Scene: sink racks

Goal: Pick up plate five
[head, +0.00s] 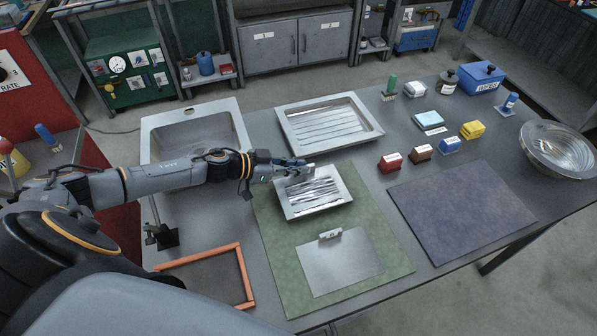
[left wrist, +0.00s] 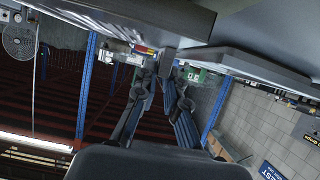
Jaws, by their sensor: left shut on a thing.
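My left gripper (head: 298,168) reaches in from the left to the far edge of a small framed metal rack (head: 290,211) on the green mat. It is shut on a small pale tab there, which I take to be the top of plate five; its number is unreadable and its body cannot be told apart in the rack. In the left wrist view the fingers (left wrist: 168,72) close together below grey metal surfaces. Another flat metal plate (head: 340,265) with an upright tag lies on the mat nearer me. My right gripper is not in view.
A sink (head: 152,146) is at the left and a larger grooved rack (head: 290,138) behind. An orange-edged frame (head: 243,277) lies front left. The dark mat (head: 462,210) at right is bare.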

